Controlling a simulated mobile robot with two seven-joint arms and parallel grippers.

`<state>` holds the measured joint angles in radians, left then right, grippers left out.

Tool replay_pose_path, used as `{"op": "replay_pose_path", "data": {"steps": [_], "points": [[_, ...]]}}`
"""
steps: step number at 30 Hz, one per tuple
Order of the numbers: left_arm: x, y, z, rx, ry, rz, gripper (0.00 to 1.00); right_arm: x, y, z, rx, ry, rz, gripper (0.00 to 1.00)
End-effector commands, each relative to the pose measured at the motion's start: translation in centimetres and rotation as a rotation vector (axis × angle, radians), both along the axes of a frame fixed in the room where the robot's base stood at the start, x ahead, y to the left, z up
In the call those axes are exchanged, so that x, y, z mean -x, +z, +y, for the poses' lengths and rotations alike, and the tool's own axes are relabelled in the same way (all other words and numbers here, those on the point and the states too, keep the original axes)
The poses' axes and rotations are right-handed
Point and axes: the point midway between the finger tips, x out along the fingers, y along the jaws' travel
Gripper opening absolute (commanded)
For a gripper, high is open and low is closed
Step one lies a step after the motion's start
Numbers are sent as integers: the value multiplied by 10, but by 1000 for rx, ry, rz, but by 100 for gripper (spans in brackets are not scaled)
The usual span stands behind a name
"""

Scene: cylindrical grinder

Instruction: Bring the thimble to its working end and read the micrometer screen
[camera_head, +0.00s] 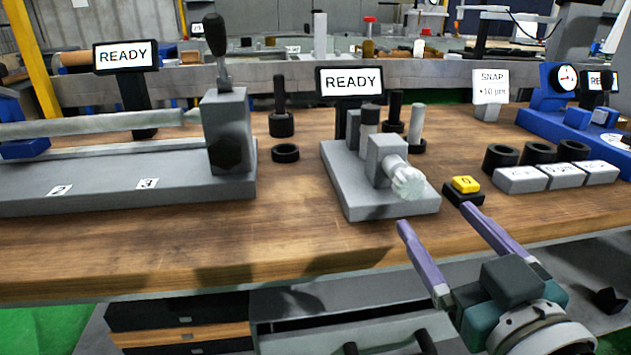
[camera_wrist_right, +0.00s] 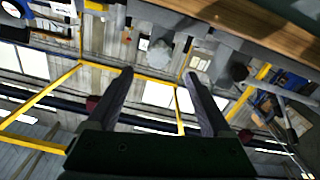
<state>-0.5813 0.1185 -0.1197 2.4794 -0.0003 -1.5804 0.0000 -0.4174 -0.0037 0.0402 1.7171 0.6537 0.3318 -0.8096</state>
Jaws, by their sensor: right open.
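The thimble (camera_head: 407,182), a pale ribbed knob, sticks out of the front of a grey block on the micrometer's grey base (camera_head: 375,205). In the right wrist view the thimble (camera_wrist_right: 160,52) shows just beyond and between my fingertips. My right gripper (camera_head: 436,217) is open and empty in front of the bench edge, its fingers apart and pointing toward the thimble, not touching it. It also shows in the wrist view (camera_wrist_right: 159,73). The screen (camera_head: 350,82) behind the micrometer reads READY. My left gripper is not in view.
A yellow button (camera_head: 466,185) sits on a black block right of the micrometer. Several grey blocks and black rings (camera_head: 500,157) lie farther right. A long grey fixture (camera_head: 228,140) with a lever stands left, with another READY screen (camera_head: 125,55) behind it. The front wood strip is clear.

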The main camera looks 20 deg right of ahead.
Motion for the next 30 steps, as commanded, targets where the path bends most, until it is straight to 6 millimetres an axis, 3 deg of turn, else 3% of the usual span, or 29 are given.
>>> {"op": "replay_pose_path", "data": {"steps": [15,28,30], "points": [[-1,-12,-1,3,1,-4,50,-82,1,-20,1,1,-3,84],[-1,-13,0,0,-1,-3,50,-93,2,-22,0,1,-1,84],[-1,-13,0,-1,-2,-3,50,-93,2,-22,0,1,-1,76]]}}
